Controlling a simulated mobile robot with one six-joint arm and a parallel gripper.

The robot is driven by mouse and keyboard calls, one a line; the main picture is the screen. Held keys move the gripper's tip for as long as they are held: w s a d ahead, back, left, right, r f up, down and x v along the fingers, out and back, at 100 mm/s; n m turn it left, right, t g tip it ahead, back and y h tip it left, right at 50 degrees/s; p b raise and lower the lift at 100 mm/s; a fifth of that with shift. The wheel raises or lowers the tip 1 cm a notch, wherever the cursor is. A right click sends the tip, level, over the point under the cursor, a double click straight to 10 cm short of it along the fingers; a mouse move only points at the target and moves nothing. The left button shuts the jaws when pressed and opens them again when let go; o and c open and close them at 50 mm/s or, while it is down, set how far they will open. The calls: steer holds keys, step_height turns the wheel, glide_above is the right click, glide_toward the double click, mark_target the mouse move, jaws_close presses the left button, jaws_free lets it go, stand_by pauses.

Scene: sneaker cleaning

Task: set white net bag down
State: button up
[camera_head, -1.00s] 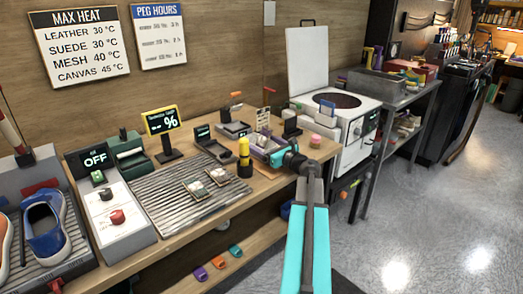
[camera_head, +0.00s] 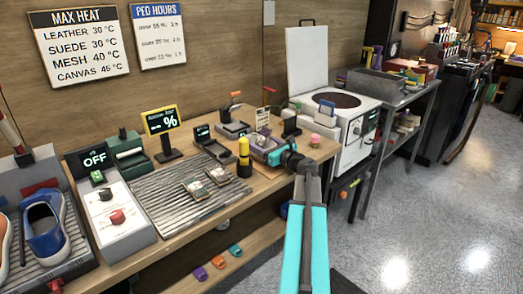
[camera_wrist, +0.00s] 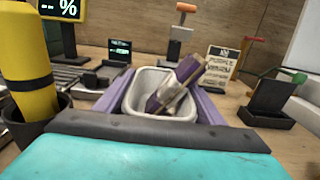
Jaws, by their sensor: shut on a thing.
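My gripper (camera_head: 273,153) is at the right part of the wooden bench, in front of the small stands. In the wrist view, its two purple fingers (camera_wrist: 162,84) lie on either side of a pale, rounded, open-topped thing (camera_wrist: 144,92), which I take for the white net bag. The fingers are shut on it. A purple and cream object (camera_wrist: 172,88) stands tilted at its opening; I cannot tell whether it is inside or behind. The bag's lower part is hidden by my wrist. I cannot tell whether it touches the bench.
A yellow bottle in a black holder (camera_head: 244,160) stands close on the left. A ribbed metal rack (camera_head: 165,206) with two small packets lies further left. A black stand (camera_wrist: 268,102) is on the right. Some bare bench (camera_head: 312,153) shows near the right end.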

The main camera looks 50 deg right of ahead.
steer(key=shift+r, duration=0.1)
step_height(320, 180, up, 10)
steer(key=shift+p, duration=0.35)
stand_by(0.5)
stand_by(0.4)
steer(key=shift+w+r+p, duration=0.1)
steer(key=shift+r+p, duration=2.15)
steer(key=shift+p, duration=0.05)
steer(key=shift+r, duration=0.1)
